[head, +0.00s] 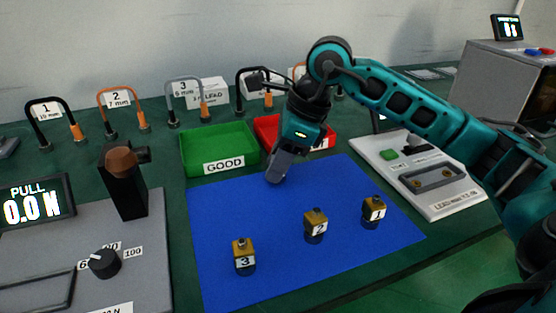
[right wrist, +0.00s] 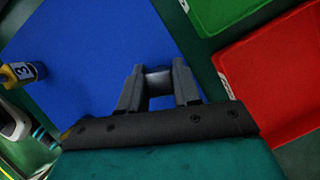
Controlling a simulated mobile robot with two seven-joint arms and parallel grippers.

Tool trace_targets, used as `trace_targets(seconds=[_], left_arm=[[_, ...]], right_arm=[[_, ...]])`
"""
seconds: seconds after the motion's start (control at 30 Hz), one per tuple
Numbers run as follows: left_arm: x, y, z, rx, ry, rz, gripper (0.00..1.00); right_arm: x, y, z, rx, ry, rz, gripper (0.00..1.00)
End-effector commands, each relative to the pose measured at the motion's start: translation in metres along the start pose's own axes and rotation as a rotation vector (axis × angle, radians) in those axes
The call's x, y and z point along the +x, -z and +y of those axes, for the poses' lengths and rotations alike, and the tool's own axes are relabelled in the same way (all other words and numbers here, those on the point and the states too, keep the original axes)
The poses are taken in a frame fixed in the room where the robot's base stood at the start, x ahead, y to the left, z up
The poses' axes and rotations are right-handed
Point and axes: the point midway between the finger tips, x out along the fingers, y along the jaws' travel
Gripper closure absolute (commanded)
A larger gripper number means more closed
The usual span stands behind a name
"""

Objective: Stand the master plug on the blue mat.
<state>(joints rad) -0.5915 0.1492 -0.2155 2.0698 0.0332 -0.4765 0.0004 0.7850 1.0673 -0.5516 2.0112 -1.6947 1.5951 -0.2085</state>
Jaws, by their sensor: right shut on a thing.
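The blue mat (head: 300,250) lies flat on the green table, and it also shows in the right wrist view (right wrist: 90,50). My right gripper (head: 276,175) points down over the mat's far edge, near the bins. In the right wrist view my right gripper (right wrist: 158,88) is shut on a small grey cylindrical piece (right wrist: 158,76), which I take to be the master plug. The fingers hide most of it, and its lower end cannot be seen. My left gripper is not in view.
Yellow-and-dark plugs 3 (head: 244,256), 2 (head: 316,225) and 1 (head: 374,210) stand on the mat's nearer part. A green bin (head: 215,140) and red bin (head: 266,128) stand behind it. A pull tester (head: 150,240) is at left, a grey lead fixture (head: 430,185) at right. The mat's far left is clear.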

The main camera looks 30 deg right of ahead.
Motion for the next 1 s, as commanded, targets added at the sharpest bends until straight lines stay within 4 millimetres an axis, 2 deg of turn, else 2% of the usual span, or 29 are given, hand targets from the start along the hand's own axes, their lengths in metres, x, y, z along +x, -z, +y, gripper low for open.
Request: trace_targets(seconds=[0.03,0.07,0.3,0.53,0.67,0.77,1.0], left_arm=[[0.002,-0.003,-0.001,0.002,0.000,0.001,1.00],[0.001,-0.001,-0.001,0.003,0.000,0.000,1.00],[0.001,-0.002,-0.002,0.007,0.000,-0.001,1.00],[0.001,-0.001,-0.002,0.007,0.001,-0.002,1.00],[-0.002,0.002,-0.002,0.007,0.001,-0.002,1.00],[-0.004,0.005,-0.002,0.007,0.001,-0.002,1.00],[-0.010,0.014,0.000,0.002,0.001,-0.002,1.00]], right_arm=[[0.003,0.001,0.000,0.000,0.000,-0.001,1.00],[0.002,0.001,0.000,0.000,0.000,0.000,0.65],[0.001,0.001,0.000,0.000,-0.001,0.000,0.42],[0.001,0.000,0.000,0.000,-0.001,0.000,0.42],[-0.007,-0.001,0.000,0.000,0.001,-0.001,0.42],[-0.024,-0.002,-0.001,0.001,0.003,-0.001,0.42],[-0.078,-0.002,-0.001,0.001,0.003,-0.001,0.42]])
